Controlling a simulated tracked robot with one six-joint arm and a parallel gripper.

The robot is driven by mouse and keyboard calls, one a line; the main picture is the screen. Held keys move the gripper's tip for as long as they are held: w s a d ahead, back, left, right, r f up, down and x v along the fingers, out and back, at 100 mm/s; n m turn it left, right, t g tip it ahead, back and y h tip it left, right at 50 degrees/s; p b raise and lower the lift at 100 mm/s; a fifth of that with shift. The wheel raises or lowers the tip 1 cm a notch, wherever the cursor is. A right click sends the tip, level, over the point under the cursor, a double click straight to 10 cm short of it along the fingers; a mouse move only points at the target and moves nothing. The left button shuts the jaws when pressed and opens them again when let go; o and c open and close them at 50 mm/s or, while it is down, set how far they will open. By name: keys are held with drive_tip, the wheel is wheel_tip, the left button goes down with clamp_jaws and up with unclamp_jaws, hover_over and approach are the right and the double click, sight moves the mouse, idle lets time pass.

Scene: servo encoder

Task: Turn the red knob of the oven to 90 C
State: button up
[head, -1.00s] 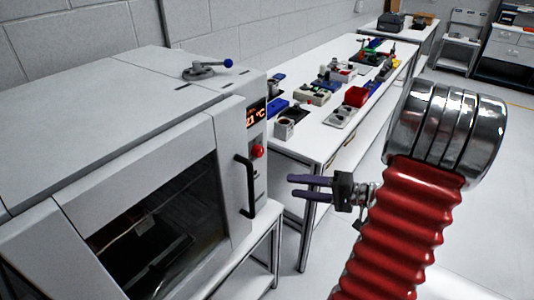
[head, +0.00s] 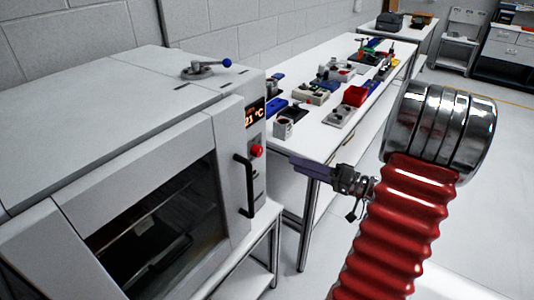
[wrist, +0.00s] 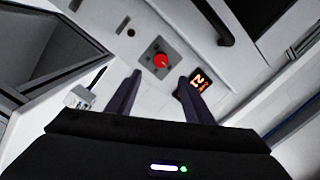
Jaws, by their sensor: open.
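The oven (head: 110,130) is a large white box with a dark glass door, filling the left half of the head view. Its red knob (head: 257,150) sits on the narrow front panel, below an orange display (head: 254,113) that seems to read 21 °C. In the wrist view the red knob (wrist: 161,60) is on a grey plate, beyond and between the two fingertips, with the display (wrist: 192,92) beside the right finger. My gripper (head: 292,161) is open and empty, its purple fingers pointing at the panel, to the right of the knob and apart from it.
A black door handle (head: 245,186) stands out from the oven just below the knob. A valve with a blue-tipped lever (head: 207,68) is on the oven top. A long white bench (head: 318,140) with several small parts runs behind my gripper. Floor at right is clear.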

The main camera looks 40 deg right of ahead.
sight(261, 152)
drive_tip(key=x, duration=1.2)
drive_tip(key=shift+w+a, duration=0.1)
drive_tip(key=shift+w, duration=0.05)
drive_tip(key=shift+c, duration=0.4)
drive_tip(key=c, duration=0.9)
drive_tip(key=shift+d, duration=0.25)
drive_tip(key=shift+c, duration=0.3)
drive_tip(key=shift+a+f, duration=0.1)
drive_tip(key=shift+a, duration=0.05)
